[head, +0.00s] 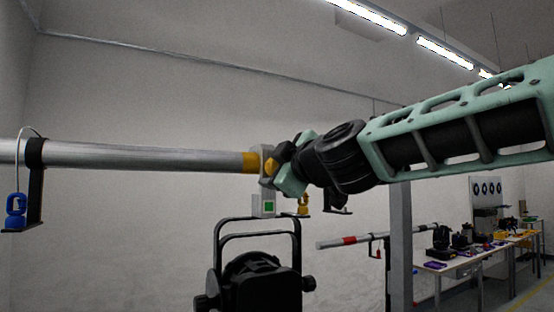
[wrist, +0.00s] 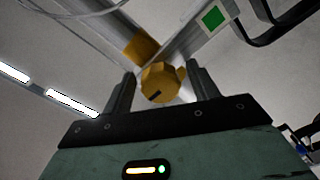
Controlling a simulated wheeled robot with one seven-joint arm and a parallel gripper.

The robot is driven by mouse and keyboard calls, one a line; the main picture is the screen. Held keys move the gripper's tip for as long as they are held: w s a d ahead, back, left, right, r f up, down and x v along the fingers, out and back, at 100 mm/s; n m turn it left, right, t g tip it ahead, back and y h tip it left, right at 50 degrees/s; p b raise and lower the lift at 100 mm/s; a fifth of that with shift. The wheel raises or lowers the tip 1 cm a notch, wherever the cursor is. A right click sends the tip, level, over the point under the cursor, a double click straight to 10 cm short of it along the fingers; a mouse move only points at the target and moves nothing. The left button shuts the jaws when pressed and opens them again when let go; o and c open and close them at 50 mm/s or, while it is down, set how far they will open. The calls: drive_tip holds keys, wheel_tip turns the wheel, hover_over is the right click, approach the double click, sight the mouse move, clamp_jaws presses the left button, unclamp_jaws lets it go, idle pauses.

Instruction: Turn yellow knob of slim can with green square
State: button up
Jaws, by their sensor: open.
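The slim can's yellow knob (wrist: 160,84) shows in the wrist view between my two fingers, with a dark mark on its face. My gripper (wrist: 161,88) is open around it, one finger on each side; I cannot tell whether either finger touches it. The green square (wrist: 213,17) is on a pale plate at the top right of the wrist view. In the head view the green square (head: 268,206) sits on a small light box below the pipe end. There my gripper (head: 272,168) is at the pipe's right end, mostly hiding the knob.
A grey pipe (head: 140,157) with a yellow band (head: 250,162) runs left from the clamp. A table (head: 470,258) with tools stands at the right.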

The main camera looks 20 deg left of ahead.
drive_tip(key=shift+a, duration=0.1)
drive_tip(key=c, duration=1)
